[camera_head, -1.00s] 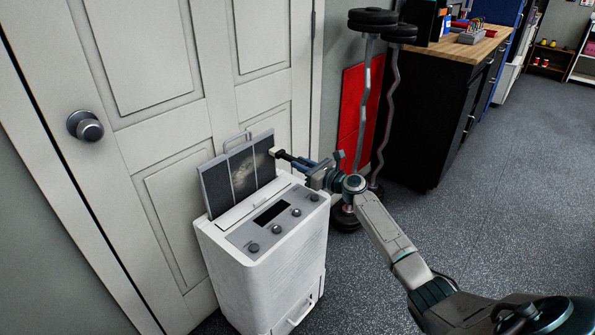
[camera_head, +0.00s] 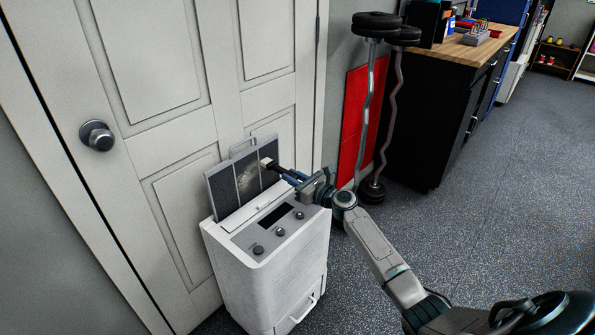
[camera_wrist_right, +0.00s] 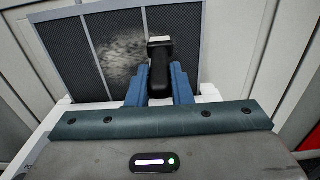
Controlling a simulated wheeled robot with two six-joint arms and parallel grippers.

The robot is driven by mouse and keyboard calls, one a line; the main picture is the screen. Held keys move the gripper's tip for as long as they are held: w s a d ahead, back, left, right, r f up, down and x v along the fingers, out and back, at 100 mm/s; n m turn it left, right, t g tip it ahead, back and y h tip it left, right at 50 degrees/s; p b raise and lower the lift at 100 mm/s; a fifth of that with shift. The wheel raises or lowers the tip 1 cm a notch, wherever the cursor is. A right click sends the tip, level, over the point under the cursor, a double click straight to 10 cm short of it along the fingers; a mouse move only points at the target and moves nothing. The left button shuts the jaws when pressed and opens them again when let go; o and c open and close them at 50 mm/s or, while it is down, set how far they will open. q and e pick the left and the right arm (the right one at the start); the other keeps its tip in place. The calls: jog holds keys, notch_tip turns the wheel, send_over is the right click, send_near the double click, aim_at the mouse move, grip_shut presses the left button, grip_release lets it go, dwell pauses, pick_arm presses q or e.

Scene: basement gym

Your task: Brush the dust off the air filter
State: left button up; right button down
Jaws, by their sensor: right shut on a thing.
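The air filter (camera_head: 222,186) is a dark mesh panel in a grey frame with a handle on top. It stands upright at the back of a white appliance (camera_head: 262,277). A pale dust patch (camera_wrist_right: 121,58) covers part of its middle panel. My right gripper (camera_head: 291,176) is shut on a brush (camera_wrist_right: 159,72) with a black handle and a pale head. The brush head (camera_head: 267,163) is at the filter's face, just right of the dust patch; I cannot tell whether it touches. My left gripper is not in view.
A white door (camera_head: 160,120) with a round knob stands right behind the appliance. Curl bars (camera_head: 373,110) with black weights and a red panel (camera_head: 352,130) stand to the right. A black workbench (camera_head: 435,110) is beyond. The speckled floor at right is clear.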

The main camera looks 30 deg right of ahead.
jog(key=s+a+p, duration=0.3)
jog(key=a+p, duration=0.1)
jog(key=a, duration=0.5)
jog(key=s+a+p, duration=0.3)
jog(key=a+p, duration=0.1)
jog(key=a, duration=0.6)
jog(key=shift+s, duration=0.4)
dwell(1.0)
jog(key=shift+d, duration=0.1)
jog(key=v, duration=0.9)
dwell(0.4)
